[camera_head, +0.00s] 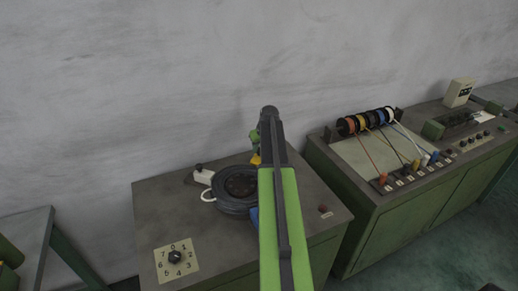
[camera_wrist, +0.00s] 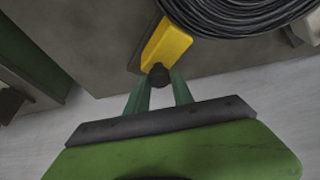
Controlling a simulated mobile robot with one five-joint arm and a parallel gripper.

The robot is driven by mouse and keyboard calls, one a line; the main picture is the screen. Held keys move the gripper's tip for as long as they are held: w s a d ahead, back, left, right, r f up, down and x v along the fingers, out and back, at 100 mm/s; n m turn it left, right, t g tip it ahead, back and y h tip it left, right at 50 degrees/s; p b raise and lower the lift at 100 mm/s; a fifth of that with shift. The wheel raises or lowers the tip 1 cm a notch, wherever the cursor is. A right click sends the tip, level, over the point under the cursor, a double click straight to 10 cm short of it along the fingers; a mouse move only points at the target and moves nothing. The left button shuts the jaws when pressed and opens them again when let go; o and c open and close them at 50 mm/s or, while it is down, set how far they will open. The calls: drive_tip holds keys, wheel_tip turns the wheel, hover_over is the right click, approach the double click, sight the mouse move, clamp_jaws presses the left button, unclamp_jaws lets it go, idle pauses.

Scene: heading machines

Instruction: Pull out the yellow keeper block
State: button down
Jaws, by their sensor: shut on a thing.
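The yellow keeper block (camera_wrist: 166,44) lies near the top middle of the wrist view, with a dark round knob (camera_wrist: 158,75) at its near end. My gripper (camera_wrist: 159,84) has its two green fingers on either side of that knob and is shut on it. In the head view a small yellow part of the block (camera_head: 255,159) shows beside my arm, and the rest is hidden behind it. The block sits next to a dark coil of wire (camera_wrist: 235,15) on the bench top; in the head view the coil (camera_head: 232,187) is left of my arm.
A white piece (camera_head: 204,176) stands by the coil. A second green console (camera_head: 400,180) with coloured spools stands to the right. A wall rises behind.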

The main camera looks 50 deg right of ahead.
idle(0.3)
drive_tip(key=d, duration=0.1)
drive_tip(key=w+d, duration=0.1)
drive_tip(key=d, duration=0.1)
drive_tip(key=w+d, duration=0.1)
drive_tip(key=d, duration=0.1)
drive_tip(key=shift+w, duration=0.15)
drive_tip(key=c, duration=1.1)
unclamp_jaws()
drive_tip(key=p+v, duration=1.6)
drive_tip(key=v, duration=0.1)
drive_tip(key=shift+r, duration=0.2)
